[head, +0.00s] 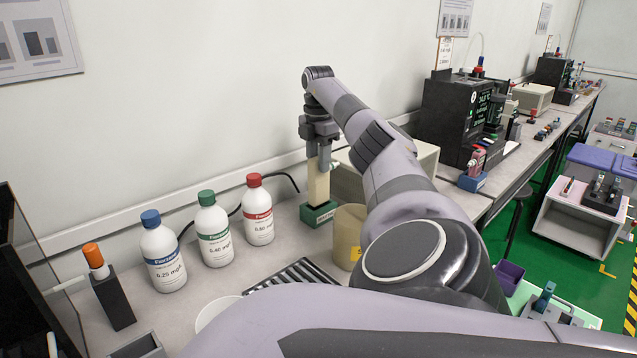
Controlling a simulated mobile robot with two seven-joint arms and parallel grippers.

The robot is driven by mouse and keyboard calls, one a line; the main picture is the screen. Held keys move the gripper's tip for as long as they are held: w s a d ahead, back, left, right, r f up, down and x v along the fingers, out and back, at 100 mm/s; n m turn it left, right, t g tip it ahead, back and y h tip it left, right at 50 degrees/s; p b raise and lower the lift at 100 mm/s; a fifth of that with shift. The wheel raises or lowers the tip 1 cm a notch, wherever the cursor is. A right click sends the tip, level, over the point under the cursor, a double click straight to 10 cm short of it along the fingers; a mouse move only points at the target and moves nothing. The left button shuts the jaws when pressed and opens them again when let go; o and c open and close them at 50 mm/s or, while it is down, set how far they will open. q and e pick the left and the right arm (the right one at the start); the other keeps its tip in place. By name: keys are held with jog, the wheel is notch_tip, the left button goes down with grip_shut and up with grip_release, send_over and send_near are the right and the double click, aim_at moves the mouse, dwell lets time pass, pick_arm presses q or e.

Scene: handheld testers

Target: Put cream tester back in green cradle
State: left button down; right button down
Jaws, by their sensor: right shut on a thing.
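The cream tester (318,184) is upright, with its top between the fingers of my right gripper (321,160). My right gripper is shut on it from above, and the fingers hide part of its upper end. The green cradle (318,215) stands on the bench by the wall. The tester's lower end meets the top of the cradle in the picture; I cannot tell whether it is fully seated. My left gripper is out of view.
Three bottles with a blue cap (162,255), green cap (213,230) and red cap (258,210) stand left of the cradle. A cream cylindrical container (346,235) is close on its right. A blue cradle (471,182) stands farther right, by a black machine (450,115).

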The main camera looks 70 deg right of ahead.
aim_at(318, 174)
notch_tip(318, 174, down, 4)
jog(key=shift+f+b, duration=0.1)
jog(key=shift+b, duration=1.1)
jog(key=c, duration=1.2)
grip_release()
jog(key=shift+f, duration=0.1)
jog(key=o, duration=0.4)
